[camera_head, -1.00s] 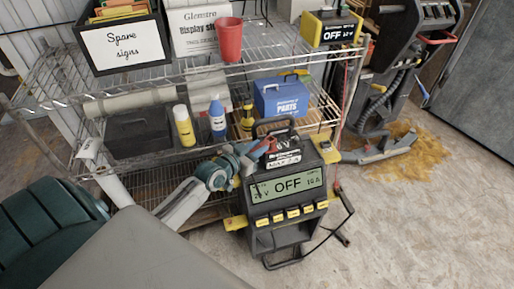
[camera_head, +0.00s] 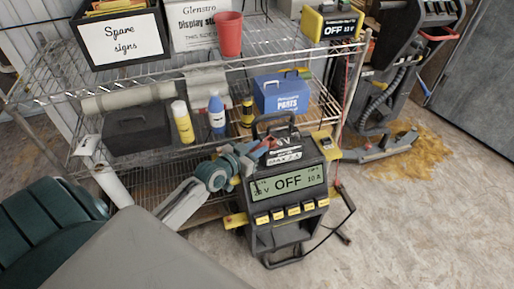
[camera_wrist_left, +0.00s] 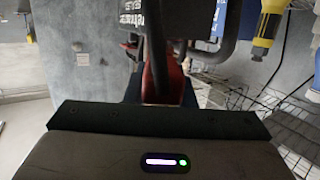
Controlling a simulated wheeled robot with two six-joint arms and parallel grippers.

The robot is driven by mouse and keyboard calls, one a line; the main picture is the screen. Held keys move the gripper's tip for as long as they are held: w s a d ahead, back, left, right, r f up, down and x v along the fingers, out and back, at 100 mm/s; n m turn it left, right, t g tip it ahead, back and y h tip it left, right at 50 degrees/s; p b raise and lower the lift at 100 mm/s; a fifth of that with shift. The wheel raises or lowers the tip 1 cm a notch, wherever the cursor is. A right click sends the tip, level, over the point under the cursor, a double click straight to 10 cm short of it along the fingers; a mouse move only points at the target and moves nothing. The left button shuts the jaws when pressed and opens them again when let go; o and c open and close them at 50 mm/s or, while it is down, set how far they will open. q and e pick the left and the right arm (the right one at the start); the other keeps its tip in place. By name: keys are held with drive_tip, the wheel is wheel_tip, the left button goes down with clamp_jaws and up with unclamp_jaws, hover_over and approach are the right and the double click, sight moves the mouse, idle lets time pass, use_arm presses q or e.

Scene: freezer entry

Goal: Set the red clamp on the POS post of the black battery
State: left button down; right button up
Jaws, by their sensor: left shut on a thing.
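A dark floor charger (camera_head: 262,208) with a lit display reading OFF stands upright in front of the wire shelf. My left gripper (camera_head: 262,150) is at the charger's upper left, beside its handle. It is shut on a red piece, which I take to be the red clamp (camera_head: 268,143); red also shows past the gripper in the left wrist view (camera_wrist_left: 165,82). The clamp's jaws are hidden by the gripper and charger. I cannot make out the black battery or a POS post for certain. My right gripper is not in view.
The wire shelf (camera_head: 262,50) holds a black case (camera_head: 137,130), bottles and a blue parts box (camera_head: 282,94). A yellow charger (camera_head: 333,25) stands on top. A dark floor machine (camera_head: 385,75) stands at the back right.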

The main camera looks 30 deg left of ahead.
use_arm(q)
drive_tip(key=shift+f+b, duration=0.35)
drive_tip(key=shift+f, duration=0.05)
drive_tip(key=c, duration=1.1)
unclamp_jaws()
drive_tip(key=shift+c, duration=0.2)
drive_tip(key=p+v, duration=0.5)
drive_tip(key=v, duration=0.6)
